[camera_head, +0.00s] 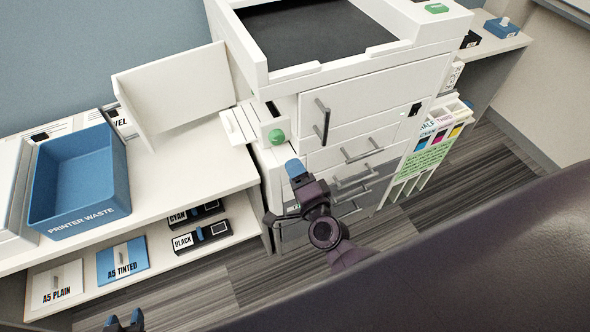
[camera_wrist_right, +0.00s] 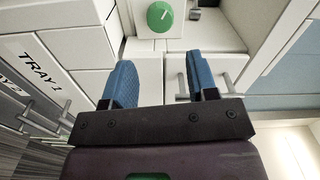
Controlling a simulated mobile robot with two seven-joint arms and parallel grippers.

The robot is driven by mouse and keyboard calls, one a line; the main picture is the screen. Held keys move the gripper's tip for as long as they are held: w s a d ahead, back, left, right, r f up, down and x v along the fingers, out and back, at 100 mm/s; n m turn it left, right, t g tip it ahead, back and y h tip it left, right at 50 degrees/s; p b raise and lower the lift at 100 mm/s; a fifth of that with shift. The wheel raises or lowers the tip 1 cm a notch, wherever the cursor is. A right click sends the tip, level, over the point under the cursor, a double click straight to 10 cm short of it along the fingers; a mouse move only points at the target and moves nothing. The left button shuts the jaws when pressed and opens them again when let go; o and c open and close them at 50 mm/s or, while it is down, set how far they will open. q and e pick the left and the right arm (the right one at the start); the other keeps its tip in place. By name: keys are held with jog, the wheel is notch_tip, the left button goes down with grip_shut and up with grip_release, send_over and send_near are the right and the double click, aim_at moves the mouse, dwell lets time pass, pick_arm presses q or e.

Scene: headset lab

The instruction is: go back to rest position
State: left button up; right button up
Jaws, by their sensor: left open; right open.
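My right gripper (camera_head: 296,172) is in front of the white printer (camera_head: 370,85), below a round green knob (camera_head: 276,136). In the right wrist view its two blue fingers (camera_wrist_right: 162,82) are apart with nothing between them. The green knob (camera_wrist_right: 160,16) shows beyond the fingertips there, apart from them. My left gripper (camera_head: 125,322) shows only its blue fingertips at the bottom edge of the head view. They are apart, and I see nothing held.
A blue PRINTER WASTE bin (camera_head: 80,180) stands on the white counter (camera_head: 185,170) at left. BLACK (camera_head: 202,237) and CYAN (camera_head: 196,212) cartridges lie on the lower shelf. Printer drawer handles (camera_head: 362,150) are close to my right gripper. Striped floor (camera_head: 270,290) is clear before the shelf.

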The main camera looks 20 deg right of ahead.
dwell(0.3)
jog(key=s+d+f+n+g, duration=0.3)
jog(key=s+d+f+n, duration=0.1)
jog(key=s+n, duration=0.4)
jog(key=s+d+f+n+g, duration=0.3)
jog(key=s+d+n, duration=0.3)
jog(key=s+n, duration=0.2)
jog(key=shift+d+f+n+g+h, duration=0.3)
jog(key=shift+f+n+h, duration=0.1)
jog(key=shift+f, duration=0.5)
jog(key=shift+a, duration=0.1)
